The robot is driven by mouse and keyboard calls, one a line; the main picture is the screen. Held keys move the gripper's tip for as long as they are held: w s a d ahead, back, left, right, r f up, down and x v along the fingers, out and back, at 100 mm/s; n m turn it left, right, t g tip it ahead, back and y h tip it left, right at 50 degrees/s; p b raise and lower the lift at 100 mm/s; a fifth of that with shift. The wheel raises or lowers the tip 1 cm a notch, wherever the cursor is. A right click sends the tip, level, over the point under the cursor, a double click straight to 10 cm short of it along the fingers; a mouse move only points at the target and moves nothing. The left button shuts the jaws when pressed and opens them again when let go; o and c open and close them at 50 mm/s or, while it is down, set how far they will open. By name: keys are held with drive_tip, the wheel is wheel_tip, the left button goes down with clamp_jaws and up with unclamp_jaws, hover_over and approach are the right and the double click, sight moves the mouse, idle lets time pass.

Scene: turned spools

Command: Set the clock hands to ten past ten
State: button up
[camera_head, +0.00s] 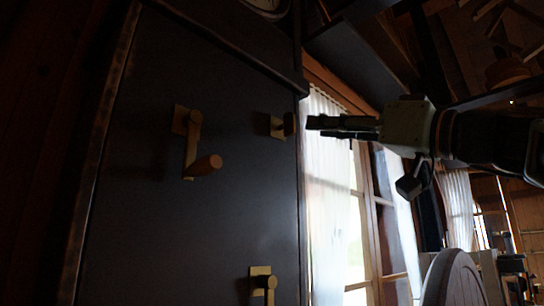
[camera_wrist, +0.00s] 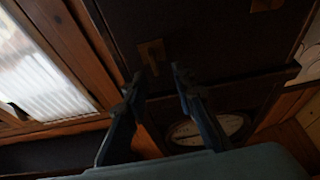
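A pale round dial, likely the clock face (camera_wrist: 232,124), shows low in the wrist view, partly behind one finger. Its hands are too dark and small to read. In the head view a pale round rim (camera_head: 268,5) is cut off by the top edge. A dark panel (camera_head: 235,70) carries a small brass-plated knob (camera_head: 278,126), a crank with a wooden handle (camera_head: 205,166) and a brass lever (camera_head: 262,281). My gripper (camera_head: 314,127) is just right of the small knob in the picture. In the wrist view its fingers (camera_wrist: 156,76) are apart, with a brass plate (camera_wrist: 152,54) beyond their tips. Nothing shows between them.
A bright curtained window (camera_head: 330,190) lies right of the panel, below my arm in the picture. A dark ledge (camera_head: 240,45) borders the panel at the top. A round wooden chair back or tabletop (camera_head: 453,280) stands at the lower right. The light is dim.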

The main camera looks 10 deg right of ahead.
sight(295, 125)
drive_tip(key=shift+m, duration=0.4)
drive_tip(key=p+x, duration=0.1)
drive_tip(key=x, duration=0.2)
drive_tip(key=p+x, duration=0.1)
drive_tip(key=x, duration=0.3)
drive_tip(key=d+p+x, duration=0.1)
drive_tip(key=x, duration=0.2)
drive_tip(key=shift+w+a+r, duration=0.1)
drive_tip(key=shift+w+r, duration=0.2)
drive_tip(key=shift+w, duration=0.15)
clamp_jaws()
